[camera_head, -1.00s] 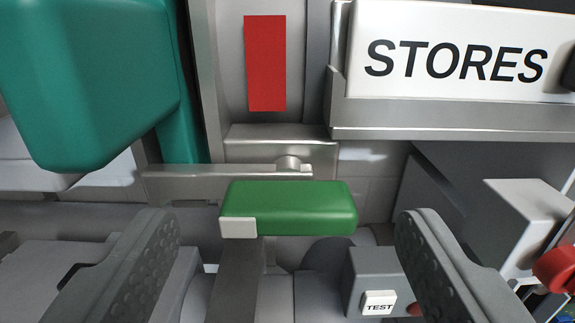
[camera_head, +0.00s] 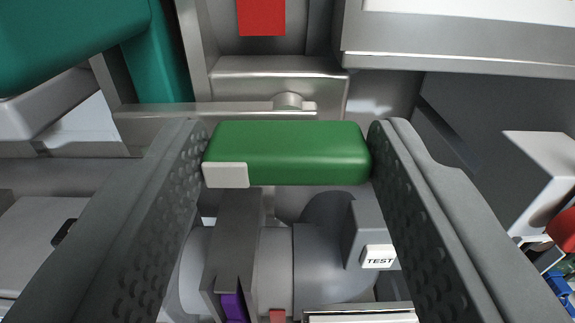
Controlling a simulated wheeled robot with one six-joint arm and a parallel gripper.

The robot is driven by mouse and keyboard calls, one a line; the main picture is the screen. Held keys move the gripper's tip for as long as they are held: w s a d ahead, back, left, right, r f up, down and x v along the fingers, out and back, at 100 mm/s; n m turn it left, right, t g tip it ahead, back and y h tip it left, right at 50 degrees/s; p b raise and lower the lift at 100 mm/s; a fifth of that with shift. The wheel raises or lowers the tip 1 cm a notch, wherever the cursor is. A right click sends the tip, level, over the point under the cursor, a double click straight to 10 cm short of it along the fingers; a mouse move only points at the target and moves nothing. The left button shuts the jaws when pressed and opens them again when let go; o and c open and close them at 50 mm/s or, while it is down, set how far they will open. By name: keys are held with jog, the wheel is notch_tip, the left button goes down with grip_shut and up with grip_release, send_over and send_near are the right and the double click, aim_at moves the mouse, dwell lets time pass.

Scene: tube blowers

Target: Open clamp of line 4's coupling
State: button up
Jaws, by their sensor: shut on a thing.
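A green clamp handle (camera_head: 290,152) with a white tab (camera_head: 225,175) at its left end lies across the middle of the view. My gripper (camera_head: 287,150) is shut on the handle, with one dark ribbed finger against each end. A grey metal lever arm (camera_head: 235,240) runs down from below the handle's left part. A grey rounded pipe or coupling body (camera_head: 320,260) shows behind and below it. No line number can be read here, so I cannot tell which line this is.
A teal block (camera_head: 70,40) hangs at upper left. A metal bracket (camera_head: 280,85) with a bar is just above the handle. A TEST button (camera_head: 379,256) is beside my right finger. A red knob (camera_head: 562,228) is at the far right. A purple part (camera_head: 234,305) shows below.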

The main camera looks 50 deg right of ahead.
jog(key=n, duration=0.4)
jog(key=shift+w+n, duration=0.1)
jog(key=shift+n, duration=0.3)
jog(key=n, duration=0.4)
jog(key=shift+a+f, duration=0.1)
jog(key=n, duration=0.5)
jog(key=shift+w+f, duration=0.1)
jog(key=shift+f+n, duration=0.1)
jog(key=shift+n, duration=2.1)
jog(key=o, duration=1.4)
jog(key=shift+a, duration=0.1)
